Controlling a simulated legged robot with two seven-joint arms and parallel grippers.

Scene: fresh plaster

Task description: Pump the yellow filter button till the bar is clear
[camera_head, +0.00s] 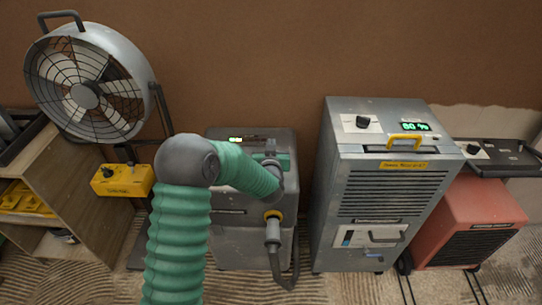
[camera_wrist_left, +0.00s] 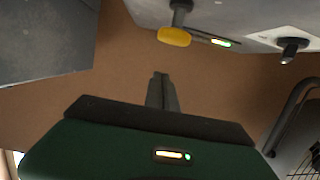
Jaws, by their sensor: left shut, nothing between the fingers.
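The grey vacuum (camera_head: 228,232) stands in the middle of the head view. Its yellow filter button (camera_wrist_left: 175,37) shows in the wrist view, on a dark stem at the vacuum's top. My arm and hand seem to hide it in the head view. The bar (camera_wrist_left: 221,43) beside it is lit white and green; it shows small in the head view (camera_head: 248,139). My left gripper (camera_wrist_left: 161,78) is shut and empty. Its tips appear just apart from the button in the wrist view. In the head view the left gripper (camera_head: 271,163) is over the vacuum's top. My right gripper is out of view.
A dark knob (camera_wrist_left: 291,48) sits near the bar. A hose (camera_head: 275,248) hangs from the vacuum's front. A grey dehumidifier (camera_head: 385,185) and a red heater (camera_head: 468,222) stand right. A fan (camera_head: 85,90), a yellow box (camera_head: 122,181) and a wooden shelf (camera_head: 80,215) are left.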

